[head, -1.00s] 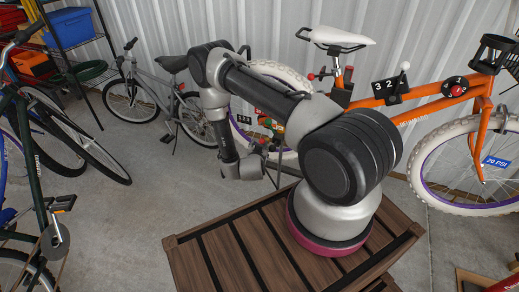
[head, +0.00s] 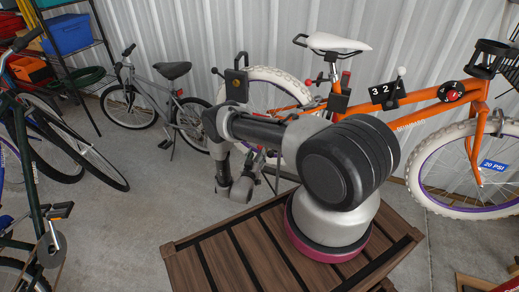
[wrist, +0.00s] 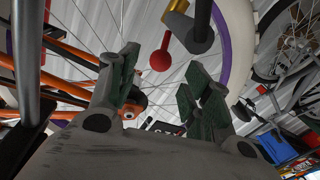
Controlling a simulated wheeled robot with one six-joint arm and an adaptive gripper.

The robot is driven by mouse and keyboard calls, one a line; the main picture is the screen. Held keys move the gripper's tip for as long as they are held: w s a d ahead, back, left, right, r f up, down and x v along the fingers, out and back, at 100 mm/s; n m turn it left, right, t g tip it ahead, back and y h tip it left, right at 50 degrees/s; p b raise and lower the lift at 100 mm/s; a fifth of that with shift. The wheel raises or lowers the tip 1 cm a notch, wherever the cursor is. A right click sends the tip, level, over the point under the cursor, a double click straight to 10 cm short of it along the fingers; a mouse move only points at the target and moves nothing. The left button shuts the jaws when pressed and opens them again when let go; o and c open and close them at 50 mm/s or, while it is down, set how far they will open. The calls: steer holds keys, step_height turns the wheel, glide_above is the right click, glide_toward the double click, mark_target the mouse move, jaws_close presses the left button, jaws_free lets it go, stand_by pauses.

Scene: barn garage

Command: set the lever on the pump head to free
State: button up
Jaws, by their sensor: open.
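In the wrist view my gripper (wrist: 158,80) is open, with green-padded fingers apart and nothing between them. A red ball on a short red stem (wrist: 160,58) shows just beyond the fingertips; it looks like the lever's knob. Its stem runs up toward a brass-coloured part (wrist: 176,18) and a dark cylinder (wrist: 201,35), which seem to be the pump head, in front of the white-tyred wheel. I cannot read the lever's setting.
An orange bike (head: 425,97) with white tyres stands along the metal wall, close to my gripper. A grey bike (head: 150,95) stands behind left, and dark bikes (head: 40,190) at the left. A slatted wooden crate (head: 210,262) is in front. Bare floor lies left of it.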

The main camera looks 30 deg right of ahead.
steer(key=x, duration=0.5)
steer(key=shift+w, duration=0.1)
steer(key=shift+c, duration=0.5)
steer(key=c, duration=1)
